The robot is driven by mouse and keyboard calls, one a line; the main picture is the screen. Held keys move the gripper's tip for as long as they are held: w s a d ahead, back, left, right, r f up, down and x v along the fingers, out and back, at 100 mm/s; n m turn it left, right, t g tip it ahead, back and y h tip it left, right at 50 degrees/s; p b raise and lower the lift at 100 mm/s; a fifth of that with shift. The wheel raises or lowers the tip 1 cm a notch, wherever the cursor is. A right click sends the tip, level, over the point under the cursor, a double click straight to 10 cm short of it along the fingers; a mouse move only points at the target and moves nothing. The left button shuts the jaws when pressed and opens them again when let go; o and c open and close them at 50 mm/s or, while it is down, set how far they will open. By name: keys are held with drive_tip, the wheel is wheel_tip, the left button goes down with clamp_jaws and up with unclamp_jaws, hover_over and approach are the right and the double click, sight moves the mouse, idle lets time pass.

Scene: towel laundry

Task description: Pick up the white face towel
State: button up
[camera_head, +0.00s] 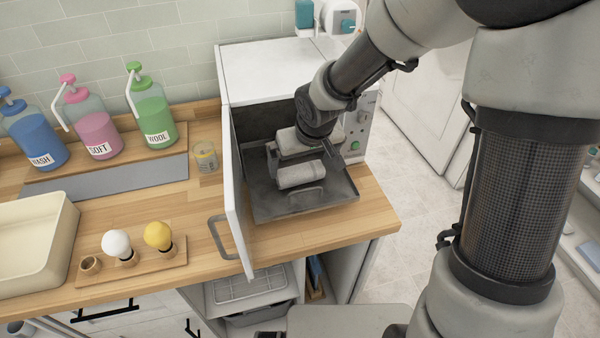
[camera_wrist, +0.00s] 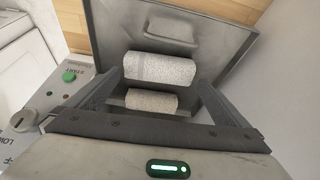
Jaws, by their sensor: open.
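Two rolled towels lie side by side on a dark metal tray (camera_head: 262,205). The front roll (camera_head: 300,175) is pale grey-white and also shows in the wrist view (camera_wrist: 158,68). The other roll (camera_wrist: 150,100) looks slightly more beige and lies nearer my gripper's palm in the wrist view; my gripper hides it in the head view. I cannot tell for sure which is the face towel. My gripper (camera_wrist: 161,76) is open and empty above the tray, one finger on either side of the rolls. It also shows in the head view (camera_head: 312,155).
The tray sits in an open white cabinet (camera_head: 280,72); its door (camera_head: 236,205) stands open at the left. A control panel (camera_head: 358,130) is at the right. Bottles, a glass jar (camera_head: 205,157) and a bulb stand (camera_head: 135,262) are on the wooden counter (camera_head: 350,228).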

sight(301, 168)
drive_tip(key=x, duration=0.5)
drive_tip(key=shift+d+b, duration=0.1)
drive_tip(key=shift+b, duration=0.3)
drive_tip(key=c, duration=0.7)
